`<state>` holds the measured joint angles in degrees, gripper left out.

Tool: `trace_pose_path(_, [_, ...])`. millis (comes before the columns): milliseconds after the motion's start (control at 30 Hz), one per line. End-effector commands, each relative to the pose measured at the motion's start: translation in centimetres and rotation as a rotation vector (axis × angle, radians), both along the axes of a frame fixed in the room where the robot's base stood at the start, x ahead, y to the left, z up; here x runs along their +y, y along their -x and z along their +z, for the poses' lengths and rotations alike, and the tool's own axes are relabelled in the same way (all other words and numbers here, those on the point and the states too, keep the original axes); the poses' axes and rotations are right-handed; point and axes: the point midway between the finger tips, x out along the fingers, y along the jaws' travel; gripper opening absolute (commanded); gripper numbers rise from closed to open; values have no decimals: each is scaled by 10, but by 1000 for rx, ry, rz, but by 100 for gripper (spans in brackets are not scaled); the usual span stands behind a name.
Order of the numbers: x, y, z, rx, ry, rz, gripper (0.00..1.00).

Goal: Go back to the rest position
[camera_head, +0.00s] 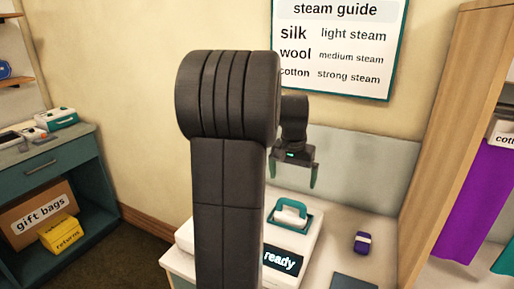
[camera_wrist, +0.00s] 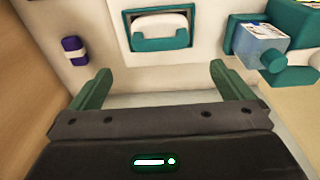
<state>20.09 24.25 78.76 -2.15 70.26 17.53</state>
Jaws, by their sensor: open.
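My gripper (camera_head: 294,172) is raised above the white counter, in front of the back wall. In the wrist view its two green fingers (camera_wrist: 160,76) are spread wide with nothing between them. Below it a white machine (camera_head: 305,243) with a lit "ready" screen (camera_head: 282,260) stands on the counter. A white and teal handled piece (camera_head: 290,214) sits in the machine's teal-rimmed recess; it also shows in the wrist view (camera_wrist: 160,32), apart from the fingers. My dark arm hides part of the machine.
A purple block with a pale band (camera_head: 362,242) and a dark flat pad (camera_head: 353,282) lie on the counter. A wooden rack with a purple cloth (camera_head: 478,205) stands at right. A teal cabinet (camera_head: 50,165) stands left. A steam guide poster (camera_head: 338,45) hangs behind.

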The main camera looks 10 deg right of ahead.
Motion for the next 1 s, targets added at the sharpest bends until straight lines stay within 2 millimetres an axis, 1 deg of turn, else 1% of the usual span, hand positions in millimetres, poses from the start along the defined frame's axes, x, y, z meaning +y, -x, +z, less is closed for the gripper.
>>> trace_pose_path(167, [-2,-2,-28,6,-2,0,100])
trace_pose_path(500, [-7,-9,-96,5,-2,-1,100])
trace_pose_path(700, [-9,-12,-126,5,-2,-1,100])
trace_pose_path(767, [-10,-12,-132,3,-1,-1,100])
trace_pose_path(833, [-10,-13,-124,-1,1,-1,100])
trace_pose_path(1000, [-10,-13,-122,1,-1,0,100])
